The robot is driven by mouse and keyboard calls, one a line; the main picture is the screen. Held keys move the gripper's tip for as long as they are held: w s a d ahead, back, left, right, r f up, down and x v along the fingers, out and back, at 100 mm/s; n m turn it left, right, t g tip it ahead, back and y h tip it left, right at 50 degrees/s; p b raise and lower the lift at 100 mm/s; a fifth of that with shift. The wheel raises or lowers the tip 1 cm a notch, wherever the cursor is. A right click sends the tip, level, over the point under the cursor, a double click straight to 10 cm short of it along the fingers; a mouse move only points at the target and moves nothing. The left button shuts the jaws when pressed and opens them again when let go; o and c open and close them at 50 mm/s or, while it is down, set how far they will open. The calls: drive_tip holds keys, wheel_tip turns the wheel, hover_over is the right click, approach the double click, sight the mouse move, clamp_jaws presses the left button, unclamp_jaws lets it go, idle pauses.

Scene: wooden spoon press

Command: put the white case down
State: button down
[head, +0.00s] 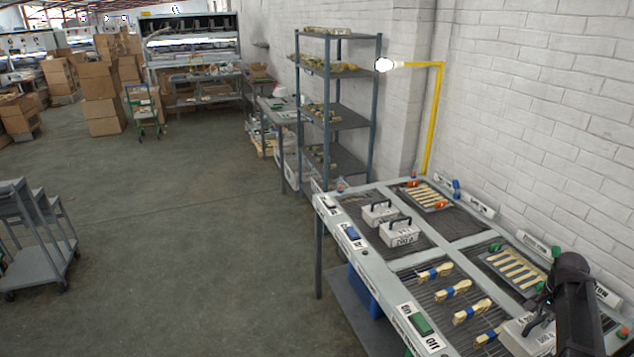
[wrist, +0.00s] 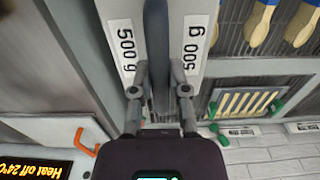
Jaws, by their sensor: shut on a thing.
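The white case (head: 517,340) is at the bottom right of the head view, over the near right part of the table, partly hidden by my arm. In the wrist view the white case (wrist: 176,18) fills the top middle, with "500 g" labels on both sides of a dark handle (wrist: 156,50). My gripper (wrist: 159,92) is shut on this handle. In the head view my gripper (head: 541,322) is dark and hard to make out. I cannot tell whether the case's underside touches the table.
The grated table (head: 447,246) holds two other white cases with black handles (head: 379,212) (head: 401,232), wooden spoons with blue bands (head: 453,290) and two trays of wooden pieces (head: 428,196) (head: 516,267). A brick wall (head: 540,120) stands behind. Bare grating shows around the two cases.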

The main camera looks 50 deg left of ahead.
wheel_tip(320, 180, up, 6)
drive_tip(key=p, duration=0.5)
drive_tip(key=shift+f, duration=0.45)
drive_tip(key=shift+s, duration=0.1)
